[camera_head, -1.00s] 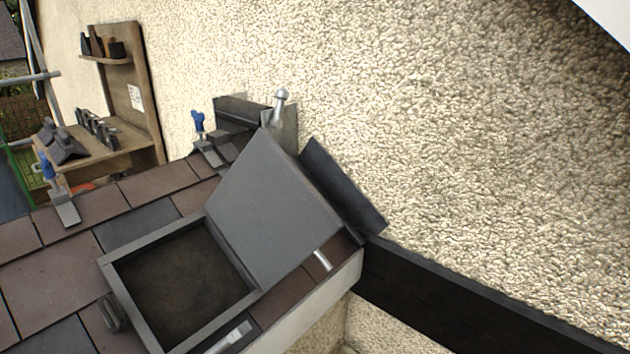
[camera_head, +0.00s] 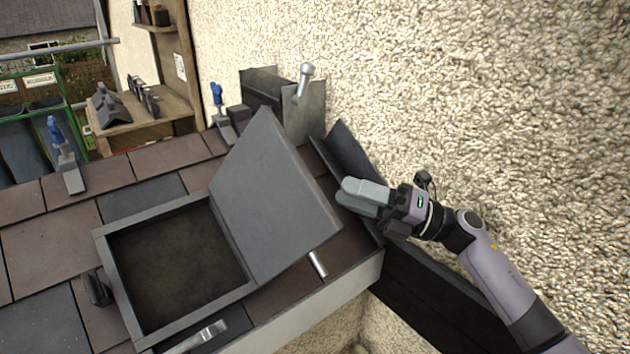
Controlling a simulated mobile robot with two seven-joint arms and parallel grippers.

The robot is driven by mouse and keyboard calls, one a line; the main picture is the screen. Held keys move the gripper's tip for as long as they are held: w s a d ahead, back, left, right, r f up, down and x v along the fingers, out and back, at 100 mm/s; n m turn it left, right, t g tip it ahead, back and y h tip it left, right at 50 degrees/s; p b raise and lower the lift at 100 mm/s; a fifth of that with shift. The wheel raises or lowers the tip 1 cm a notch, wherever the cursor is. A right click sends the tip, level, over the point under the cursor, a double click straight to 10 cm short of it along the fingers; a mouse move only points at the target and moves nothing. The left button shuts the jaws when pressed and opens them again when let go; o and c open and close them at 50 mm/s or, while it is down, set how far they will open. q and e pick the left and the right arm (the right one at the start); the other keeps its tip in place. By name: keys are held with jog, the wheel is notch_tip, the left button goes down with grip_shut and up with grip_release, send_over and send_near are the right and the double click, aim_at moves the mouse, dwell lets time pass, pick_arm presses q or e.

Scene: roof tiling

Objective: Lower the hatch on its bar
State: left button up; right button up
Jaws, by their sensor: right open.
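The grey hatch lid (camera_head: 270,195) stands raised and tilted on the right side of its square frame (camera_head: 128,290). The dark opening (camera_head: 175,262) below it is uncovered. A short pale metal bar (camera_head: 318,264) shows at the lid's lower right edge; the rest of it is hidden. My right gripper (camera_head: 345,194) is open and empty, just right of the lid, with its fingers pointing left. From this view I cannot tell whether it touches the lid's edge. My left gripper is not in view.
Brown and grey tiles (camera_head: 118,173) surround the hatch. Blue-handled tools (camera_head: 69,165) lie on them. A dark flashing strip (camera_head: 350,165) and the rough wall (camera_head: 450,90) are close to my right gripper. A wooden shelf unit (camera_head: 182,100) stands behind at left.

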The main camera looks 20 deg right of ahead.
jog(key=w+a+r+n+g+p, duration=0.1)
jog(key=w+a+r+p, duration=0.1)
jog(key=a, duration=0.4)
jog(key=shift+w+r+n, duration=0.2)
jog(key=shift+w+n, duration=0.2)
jog(key=shift+w, duration=0.15)
grip_shut()
